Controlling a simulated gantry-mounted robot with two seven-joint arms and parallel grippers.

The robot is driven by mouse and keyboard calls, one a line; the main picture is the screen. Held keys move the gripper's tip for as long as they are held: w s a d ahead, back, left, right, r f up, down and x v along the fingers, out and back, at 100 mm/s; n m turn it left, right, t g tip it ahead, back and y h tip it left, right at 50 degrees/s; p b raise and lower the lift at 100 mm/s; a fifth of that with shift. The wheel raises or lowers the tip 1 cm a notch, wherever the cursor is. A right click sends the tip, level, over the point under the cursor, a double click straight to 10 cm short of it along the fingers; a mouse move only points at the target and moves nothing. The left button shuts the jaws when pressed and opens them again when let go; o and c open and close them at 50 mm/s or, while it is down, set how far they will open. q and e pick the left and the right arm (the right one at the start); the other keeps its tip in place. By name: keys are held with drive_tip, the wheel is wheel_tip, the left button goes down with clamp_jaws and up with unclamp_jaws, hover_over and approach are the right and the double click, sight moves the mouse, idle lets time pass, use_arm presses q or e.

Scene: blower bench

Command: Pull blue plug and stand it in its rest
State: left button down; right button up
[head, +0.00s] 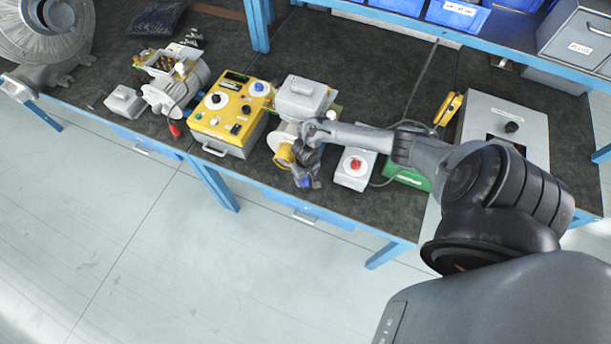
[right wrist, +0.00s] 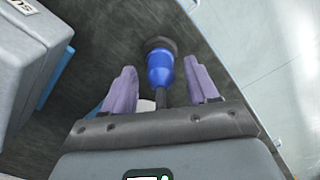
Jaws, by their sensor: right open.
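The blue plug (right wrist: 160,70) lies between the two fingers of my right gripper (right wrist: 159,78) in the right wrist view. Its far end meets a dark round piece (right wrist: 159,44), and a dark stem runs from its near end toward the gripper's palm. I see gaps between the plug and both fingers, and the gripper is open. In the head view my right gripper (head: 306,180) is over the front of the bench, with a bit of blue plug showing at it. I cannot tell whether the dark piece is a socket or the rest. My left gripper is not in view.
A yellow round part (head: 284,156) is just left of the gripper. A white box with a red knob (head: 354,168) is close on the right. A yellow control box (head: 229,124) stands further left. The bench's front edge is close to the gripper.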

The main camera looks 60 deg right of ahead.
wheel_tip(320, 180, up, 9)
drive_tip(key=p, duration=0.3)
drive_tip(key=shift+r, duration=0.9)
drive_tip(key=shift+s, duration=0.1)
